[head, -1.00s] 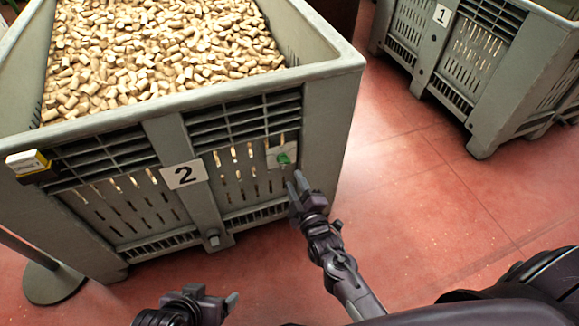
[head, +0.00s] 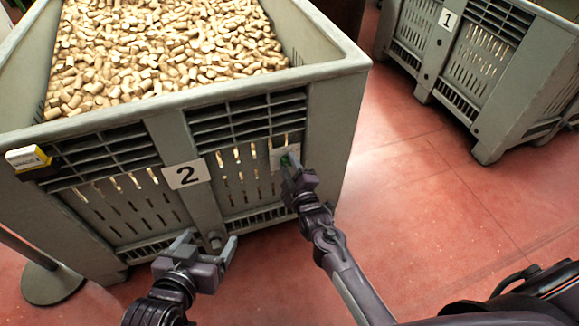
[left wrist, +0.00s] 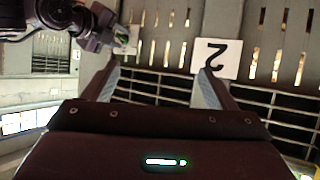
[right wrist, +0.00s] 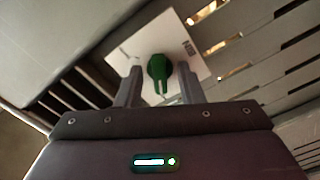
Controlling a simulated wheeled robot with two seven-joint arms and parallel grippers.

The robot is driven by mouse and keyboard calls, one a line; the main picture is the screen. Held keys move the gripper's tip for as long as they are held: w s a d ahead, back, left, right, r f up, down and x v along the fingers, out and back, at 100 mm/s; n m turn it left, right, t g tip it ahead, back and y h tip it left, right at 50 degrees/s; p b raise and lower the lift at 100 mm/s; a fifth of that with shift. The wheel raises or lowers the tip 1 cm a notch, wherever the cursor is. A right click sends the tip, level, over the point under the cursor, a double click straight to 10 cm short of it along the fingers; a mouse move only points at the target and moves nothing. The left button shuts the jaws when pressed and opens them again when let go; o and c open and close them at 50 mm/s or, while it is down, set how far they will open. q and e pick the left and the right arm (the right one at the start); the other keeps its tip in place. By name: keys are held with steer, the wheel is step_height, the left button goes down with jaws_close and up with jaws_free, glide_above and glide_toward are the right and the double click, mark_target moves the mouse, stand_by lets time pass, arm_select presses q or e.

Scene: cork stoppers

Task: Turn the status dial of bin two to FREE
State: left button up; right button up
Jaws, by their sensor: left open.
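Bin two (head: 335,130) is a grey slatted crate full of corks, with a "2" plate (head: 186,174) on its front. Its green status dial (right wrist: 159,70) sits on a white card (right wrist: 192,52) on the front's right part; the card's lettering is too small to read. My right gripper (head: 289,166) is at the dial and partly hides it in the head view. In the right wrist view its fingers (right wrist: 161,85) are apart, one on each side of the dial's handle; contact is unclear. My left gripper (head: 208,243) is open and empty before the bin's lower front.
Bin one (head: 500,100) stands at the back right. A yellow and white block (head: 28,158) is on bin two's left front. A post base (head: 52,284) is on the floor at left. Red floor (head: 430,230) is clear at right.

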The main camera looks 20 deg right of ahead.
steer(key=c, duration=0.7)
steer(key=m+p, duration=0.2)
steer(key=m, duration=0.1)
steer(key=shift+m, duration=0.6)
steer(key=m+p, duration=0.1)
steer(key=m, duration=0.2)
steer(key=shift+m+p, duration=0.3)
arm_select(q)
steer(key=s+a+f+g+y, duration=0.3)
steer(key=s+a+f+g, duration=0.2)
steer(key=s+f+g, duration=0.2)
steer(key=shift+s+a+f+y+p, duration=0.3)
steer(key=shift+s+f+p, duration=0.2)
steer(key=shift+s, duration=0.6)
arm_select(e)
steer(key=shift+m, duration=1.9)
steer(key=shift+f, duration=0.1)
steer(key=o, duration=0.7)
